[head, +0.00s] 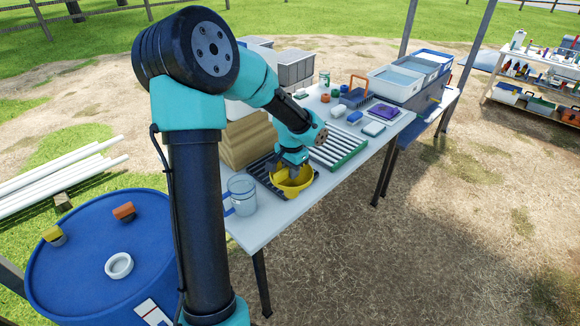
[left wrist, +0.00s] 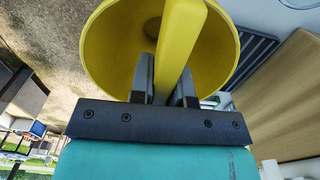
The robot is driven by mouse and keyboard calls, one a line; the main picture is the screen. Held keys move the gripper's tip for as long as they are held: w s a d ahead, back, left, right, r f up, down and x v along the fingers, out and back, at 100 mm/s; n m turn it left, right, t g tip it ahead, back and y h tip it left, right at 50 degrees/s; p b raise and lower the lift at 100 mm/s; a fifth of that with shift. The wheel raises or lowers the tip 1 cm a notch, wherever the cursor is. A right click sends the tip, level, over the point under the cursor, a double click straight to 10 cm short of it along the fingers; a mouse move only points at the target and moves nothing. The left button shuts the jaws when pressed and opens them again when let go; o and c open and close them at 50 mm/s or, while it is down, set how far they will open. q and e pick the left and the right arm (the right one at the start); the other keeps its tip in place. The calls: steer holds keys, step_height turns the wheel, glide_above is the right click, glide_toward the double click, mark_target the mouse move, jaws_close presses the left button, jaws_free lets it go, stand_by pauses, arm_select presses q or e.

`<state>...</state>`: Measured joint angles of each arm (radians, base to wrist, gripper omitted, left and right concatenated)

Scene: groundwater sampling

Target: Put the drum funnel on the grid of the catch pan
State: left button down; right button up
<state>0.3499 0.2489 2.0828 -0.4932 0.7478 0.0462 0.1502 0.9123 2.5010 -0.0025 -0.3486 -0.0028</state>
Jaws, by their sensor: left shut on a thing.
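The yellow drum funnel (head: 294,186) is at my left gripper (head: 290,171), over the front part of the dark catch pan with its slatted grid (head: 262,177). In the left wrist view my left gripper (left wrist: 164,82) is shut on the funnel's flat yellow grip (left wrist: 180,40), with the round bowl (left wrist: 113,50) beyond. The dark grid shows beside the bowl in that view (left wrist: 252,60). I cannot tell whether the funnel touches the grid. My right gripper is not in view.
A clear jug (head: 242,195) stands left of the pan and a tan stepped block (head: 247,140) behind it. A white-slatted rack with green ends (head: 338,146) lies to the right. A blue drum (head: 80,265) stands beside the table. The table's front edge is close to the pan.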

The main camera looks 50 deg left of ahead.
arm_select(q)
steer(key=w+a+f, duration=0.1)
steer(key=w+a, duration=0.9)
steer(key=a, duration=0.1)
steer(key=shift+a+f, duration=0.15)
steer(key=shift+f, duration=0.05)
steer(key=shift+f, duration=1.75)
steer(key=shift+f, duration=0.1)
steer(key=c, duration=1.5)
jaws_free()
steer(key=o, duration=0.4)
step_height(320, 180, up, 12)
